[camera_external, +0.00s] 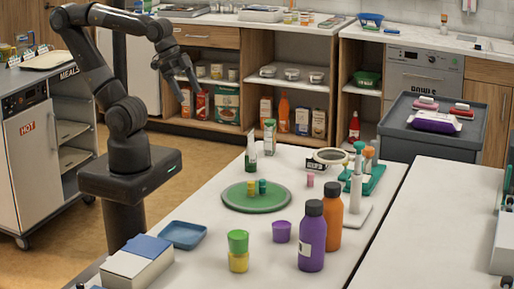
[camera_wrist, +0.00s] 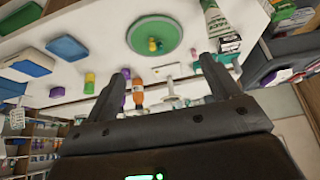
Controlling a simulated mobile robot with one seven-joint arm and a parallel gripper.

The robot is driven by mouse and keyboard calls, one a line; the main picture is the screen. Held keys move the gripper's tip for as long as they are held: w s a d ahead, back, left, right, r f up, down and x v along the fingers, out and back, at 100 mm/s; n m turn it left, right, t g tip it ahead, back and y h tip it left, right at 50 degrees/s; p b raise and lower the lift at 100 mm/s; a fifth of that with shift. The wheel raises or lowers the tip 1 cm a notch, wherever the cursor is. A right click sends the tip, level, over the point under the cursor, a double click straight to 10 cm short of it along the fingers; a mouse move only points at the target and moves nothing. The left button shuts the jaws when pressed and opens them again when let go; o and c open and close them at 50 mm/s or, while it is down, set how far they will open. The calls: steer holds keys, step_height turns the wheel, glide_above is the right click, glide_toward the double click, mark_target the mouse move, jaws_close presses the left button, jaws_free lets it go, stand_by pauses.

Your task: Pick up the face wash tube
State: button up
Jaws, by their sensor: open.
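A white and green tube (camera_external: 251,150), which looks like the face wash tube, stands near the table's far left edge, behind the round green mat. In the wrist view a white tube with green print (camera_wrist: 215,20) shows at the upper right, beyond the right finger; its top is cut off by the frame edge. My gripper (camera_external: 187,88) is raised in the air, to the left of and above the tube and well apart from it. Its two fingers (camera_wrist: 162,68) are spread with nothing held between them.
A white and green container (camera_external: 269,137) stands close beside the tube. The round green mat (camera_external: 238,204) carries small pieces. A purple bottle (camera_external: 312,240) and an orange bottle (camera_external: 333,222) stand nearer the front. A blue tray (camera_external: 183,235) lies at the left edge.

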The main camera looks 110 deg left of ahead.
steer(key=n+g, duration=0.1)
steer(key=g, duration=0.5)
glide_toward(251, 137)
steer(key=shift+s+a+r, duration=0.35)
steer(key=shift+s+a, duration=0.1)
steer(key=shift+a, duration=0.1)
steer(key=shift+w+a+f, duration=0.1)
steer(key=shift+a+f, duration=0.1)
steer(key=shift+f, duration=0.05)
steer(key=f, duration=1)
steer(key=shift+d+f, duration=0.2)
steer(key=shift+f, duration=0.1)
steer(key=shift+c, duration=0.4)
steer(key=c, duration=1.3)
